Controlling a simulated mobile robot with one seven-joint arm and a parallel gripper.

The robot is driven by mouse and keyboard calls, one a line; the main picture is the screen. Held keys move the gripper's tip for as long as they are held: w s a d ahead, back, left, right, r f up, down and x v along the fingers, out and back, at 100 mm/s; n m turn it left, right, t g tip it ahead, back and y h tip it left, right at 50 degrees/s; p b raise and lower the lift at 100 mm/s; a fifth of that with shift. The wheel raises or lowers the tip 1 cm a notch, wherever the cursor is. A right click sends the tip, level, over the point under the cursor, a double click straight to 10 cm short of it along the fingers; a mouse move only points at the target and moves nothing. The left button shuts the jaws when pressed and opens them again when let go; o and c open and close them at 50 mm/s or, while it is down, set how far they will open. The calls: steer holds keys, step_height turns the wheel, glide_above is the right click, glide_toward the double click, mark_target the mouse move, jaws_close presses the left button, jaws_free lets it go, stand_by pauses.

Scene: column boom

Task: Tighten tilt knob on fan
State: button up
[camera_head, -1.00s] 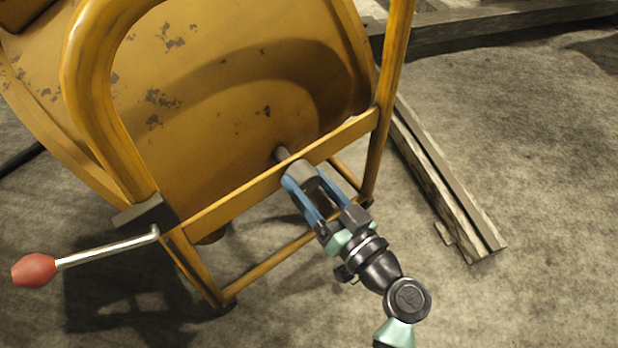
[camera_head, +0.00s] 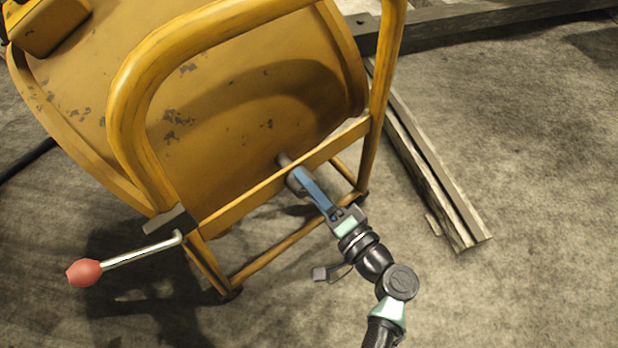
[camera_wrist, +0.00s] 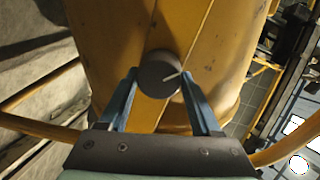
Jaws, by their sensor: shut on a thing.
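The yellow fan drum (camera_head: 225,125) sits in a yellow tube frame (camera_head: 135,75). The dark grey round tilt knob (camera_head: 292,185) is on the frame's crossbar, on a short shaft. My gripper (camera_head: 303,178) is shut on the knob, with one blue finger on each side in the wrist view. In the head view one finger hides much of the knob.
A lever with a red grip (camera_head: 84,272) sticks out from the frame's left corner. Grey beams (camera_head: 425,165) lie on the floor to the right. The concrete floor (camera_head: 540,250) at lower right is clear.

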steer(key=shift+d+f+m+p, duration=0.1)
steer(key=shift+m+p, duration=2.65)
steer(key=shift+m, duration=1.55)
steer(key=o, duration=1.4)
steer(key=shift+c, duration=0.2)
steer(key=p+v, duration=0.3)
steer(key=v, duration=1)
